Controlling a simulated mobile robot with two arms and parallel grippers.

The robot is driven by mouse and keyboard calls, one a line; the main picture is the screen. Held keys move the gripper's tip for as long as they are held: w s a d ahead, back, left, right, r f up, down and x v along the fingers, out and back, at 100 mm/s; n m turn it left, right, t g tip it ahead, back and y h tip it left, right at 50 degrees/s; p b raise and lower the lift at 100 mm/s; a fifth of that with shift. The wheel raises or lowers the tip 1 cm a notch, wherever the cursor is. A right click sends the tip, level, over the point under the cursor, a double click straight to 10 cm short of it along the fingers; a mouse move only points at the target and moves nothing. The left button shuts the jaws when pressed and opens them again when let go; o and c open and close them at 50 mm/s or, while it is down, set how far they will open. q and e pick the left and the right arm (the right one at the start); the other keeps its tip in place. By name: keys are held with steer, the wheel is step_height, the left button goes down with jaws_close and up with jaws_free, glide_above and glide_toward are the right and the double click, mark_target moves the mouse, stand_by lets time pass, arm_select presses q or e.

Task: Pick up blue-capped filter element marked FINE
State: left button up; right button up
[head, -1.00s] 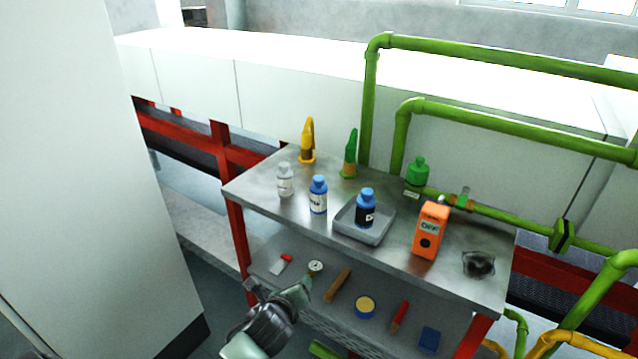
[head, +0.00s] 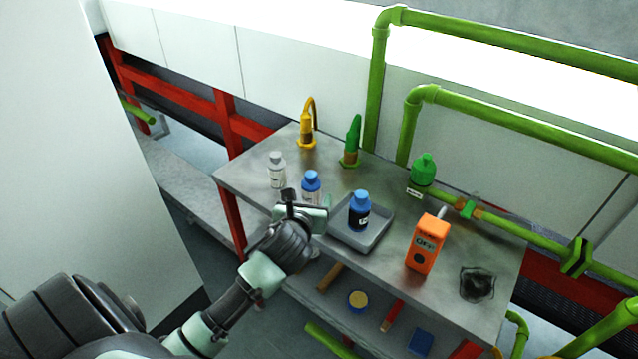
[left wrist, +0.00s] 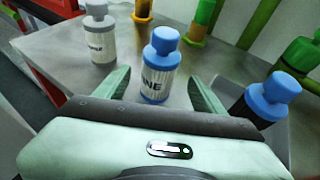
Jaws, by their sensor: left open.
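The blue-capped filter element (head: 311,183) has a white label and stands upright on the metal table. In the left wrist view the filter element (left wrist: 160,68) shows the label letters "NE" and stands between and beyond the open fingers. My left gripper (head: 307,206) is open and empty, just in front of it, and hides its lower part in the head view. In the left wrist view the left gripper (left wrist: 155,92) has one finger on each side of the bottle, with visible gaps. My right gripper is not in view.
A dark-bodied blue-capped bottle (head: 359,212) stands in a grey tray (head: 344,238) close on the right. An orange meter (head: 426,243) stands farther right. Yellow (head: 307,128) and green (head: 351,143) fittings stand behind.

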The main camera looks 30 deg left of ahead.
mark_target(309, 195)
arm_select(q)
steer(key=shift+x, duration=1)
steer(key=shift+w+a+f, duration=0.1)
steer(key=shift+w+a, duration=0.3)
steer(key=shift+w, duration=0.15)
steer(key=x, duration=0.4)
steer(key=shift+w, duration=0.15)
jaws_close()
